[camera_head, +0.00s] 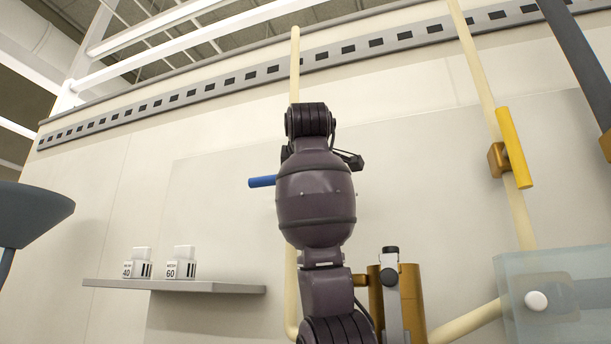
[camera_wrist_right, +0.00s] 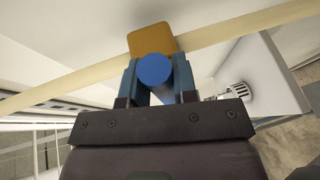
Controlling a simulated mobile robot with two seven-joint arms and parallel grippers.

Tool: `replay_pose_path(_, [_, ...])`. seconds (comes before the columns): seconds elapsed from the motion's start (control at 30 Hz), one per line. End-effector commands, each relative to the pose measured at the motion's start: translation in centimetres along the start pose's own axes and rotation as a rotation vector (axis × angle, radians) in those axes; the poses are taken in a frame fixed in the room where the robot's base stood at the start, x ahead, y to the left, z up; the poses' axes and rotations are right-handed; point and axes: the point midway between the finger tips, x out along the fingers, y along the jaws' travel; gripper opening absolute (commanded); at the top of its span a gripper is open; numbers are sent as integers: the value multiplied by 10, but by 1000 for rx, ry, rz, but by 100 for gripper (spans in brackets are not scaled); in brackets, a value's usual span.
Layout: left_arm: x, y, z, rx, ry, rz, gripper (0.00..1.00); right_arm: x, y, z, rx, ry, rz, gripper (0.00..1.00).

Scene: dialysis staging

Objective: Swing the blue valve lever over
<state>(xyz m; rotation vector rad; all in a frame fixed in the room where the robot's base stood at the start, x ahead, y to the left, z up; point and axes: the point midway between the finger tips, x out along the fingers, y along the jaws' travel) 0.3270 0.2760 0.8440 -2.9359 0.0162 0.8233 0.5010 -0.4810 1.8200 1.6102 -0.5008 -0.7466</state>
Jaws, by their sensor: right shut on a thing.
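The blue valve lever (camera_head: 262,181) shows its left end poking out beside my right arm in the head view. It lies nearly level, across an upright cream pipe (camera_head: 294,70). My arm hides the rest of it and the valve body there. In the right wrist view the lever's round blue end (camera_wrist_right: 155,69) sits between the two fingers of my right gripper (camera_wrist_right: 157,80), which is shut on it. A yellow-brown valve body (camera_wrist_right: 151,39) is just beyond it on the pipe. In the head view the right gripper is hidden behind my arm. My left gripper is not in view.
A yellow lever (camera_head: 514,147) is on another pipe at the right. A wall shelf (camera_head: 175,286) holds small white boxes labelled 40 and 60. A brass-coloured cylinder (camera_head: 411,303) and a translucent box (camera_head: 545,300) stand at the lower right.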

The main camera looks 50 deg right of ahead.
Motion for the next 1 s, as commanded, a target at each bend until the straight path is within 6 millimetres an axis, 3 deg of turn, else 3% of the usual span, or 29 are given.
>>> replay_pose_path(0.07, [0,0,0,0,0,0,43,0,1,0,-5,-1,4,0])
replay_pose_path(0.1, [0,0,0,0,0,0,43,0,1,0,-4,-1,4,28])
replay_pose_path(0.27, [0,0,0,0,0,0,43,0,1,0,-3,-1,3,51])
replay_pose_path(0.63, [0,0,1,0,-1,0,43,-5,1,0,-1,0,3,51])
replay_pose_path(1.0, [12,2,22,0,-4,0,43,-57,-4,-1,-1,2,2,51])
